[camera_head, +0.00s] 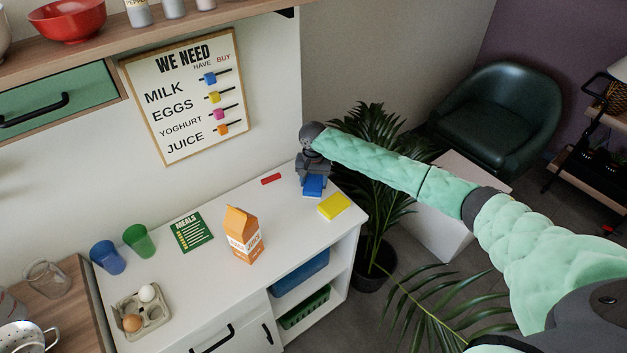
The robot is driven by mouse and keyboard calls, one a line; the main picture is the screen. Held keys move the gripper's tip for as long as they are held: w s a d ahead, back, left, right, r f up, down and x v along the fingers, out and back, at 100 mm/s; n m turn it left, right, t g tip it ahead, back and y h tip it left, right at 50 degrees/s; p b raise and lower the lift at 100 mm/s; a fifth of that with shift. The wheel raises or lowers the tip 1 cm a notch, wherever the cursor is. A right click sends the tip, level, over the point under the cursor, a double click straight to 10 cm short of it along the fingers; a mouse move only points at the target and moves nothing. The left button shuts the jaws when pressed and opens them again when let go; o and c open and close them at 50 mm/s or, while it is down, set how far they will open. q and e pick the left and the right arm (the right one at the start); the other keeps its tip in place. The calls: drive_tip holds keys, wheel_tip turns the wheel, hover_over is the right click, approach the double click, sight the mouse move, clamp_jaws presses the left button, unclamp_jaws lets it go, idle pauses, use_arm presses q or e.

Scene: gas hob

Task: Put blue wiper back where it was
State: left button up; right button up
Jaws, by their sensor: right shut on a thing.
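The blue wiper (314,187) is a small blue block at the back right of the white counter (205,290). My right gripper (312,178) points down and is shut on it. The gripper hides the wiper's upper part. I cannot tell whether the wiper touches the counter or is just above it. A yellow wiper (334,206) lies flat to its right and nearer the front. A flat red piece (271,179) lies to its left. My left gripper is not in view.
An orange carton (243,235) stands mid-counter, with a green booklet (191,232), green cup (139,241), blue cup (107,257) and egg tray (143,312) to its left. A plant (375,160) stands beyond the counter's right end. The counter between carton and yellow wiper is clear.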

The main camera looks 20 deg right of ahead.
sight(313, 183)
drive_tip(key=o, duration=0.9)
drive_tip(key=shift+f, duration=0.1)
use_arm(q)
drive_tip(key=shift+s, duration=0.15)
use_arm(e)
drive_tip(key=shift+o, duration=0.2)
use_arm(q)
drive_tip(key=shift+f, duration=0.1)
use_arm(e)
drive_tip(key=shift+r, duration=0.3)
use_arm(q)
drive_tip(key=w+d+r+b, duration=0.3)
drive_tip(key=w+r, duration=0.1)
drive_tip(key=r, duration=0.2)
drive_tip(key=shift+b, duration=0.3)
use_arm(e)
wheel_tip(313, 183, up, 12)
drive_tip(key=shift+f, duration=0.15)
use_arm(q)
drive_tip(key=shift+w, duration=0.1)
